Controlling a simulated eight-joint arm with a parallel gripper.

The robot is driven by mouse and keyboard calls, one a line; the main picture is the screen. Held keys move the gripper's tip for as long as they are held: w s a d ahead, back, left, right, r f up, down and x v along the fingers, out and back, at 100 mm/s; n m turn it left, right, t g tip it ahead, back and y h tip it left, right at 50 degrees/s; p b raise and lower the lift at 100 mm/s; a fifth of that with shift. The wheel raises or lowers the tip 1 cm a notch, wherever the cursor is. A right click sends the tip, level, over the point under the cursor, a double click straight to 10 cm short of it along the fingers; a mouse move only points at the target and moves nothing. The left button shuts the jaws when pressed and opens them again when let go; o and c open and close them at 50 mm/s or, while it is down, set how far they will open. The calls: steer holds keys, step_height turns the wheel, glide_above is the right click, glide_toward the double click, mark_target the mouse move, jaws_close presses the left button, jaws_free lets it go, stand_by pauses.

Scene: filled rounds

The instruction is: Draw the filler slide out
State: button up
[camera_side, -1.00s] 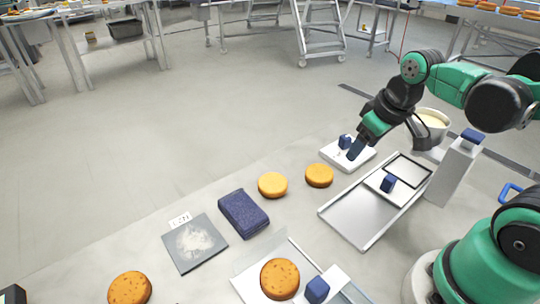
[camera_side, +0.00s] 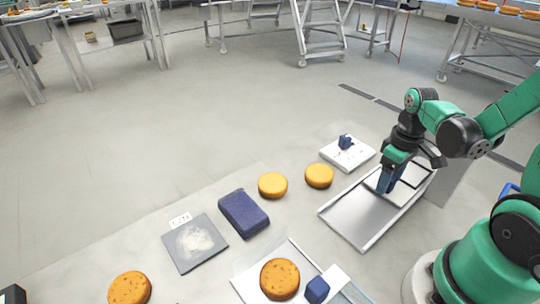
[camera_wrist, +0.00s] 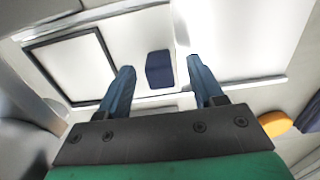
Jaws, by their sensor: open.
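The filler slide is a white plate (camera_wrist: 135,40) with a dark blue knob (camera_wrist: 160,69) and a black-edged opening (camera_wrist: 72,62). It sits at the upper end of a shallow metal tray; its plate also shows in the side view (camera_side: 373,181). My gripper (camera_side: 388,181) is over the slide, pointing down. In the wrist view its two blue fingers (camera_wrist: 161,68) are apart, one on each side of the knob, with gaps visible on both sides. My fingers largely hide the knob in the side view.
The metal tray (camera_side: 350,217) is bare at its lower end. A white block with a blue knob (camera_side: 347,155) stands behind it. Two orange rounds (camera_side: 272,185) (camera_side: 319,175), a blue pad (camera_side: 243,213) and a powdered dark plate (camera_side: 195,243) lie left. A speckled round (camera_side: 279,279) sits in front.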

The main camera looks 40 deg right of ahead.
steer(key=shift+f, duration=0.3)
jaws_close()
stand_by(1.4)
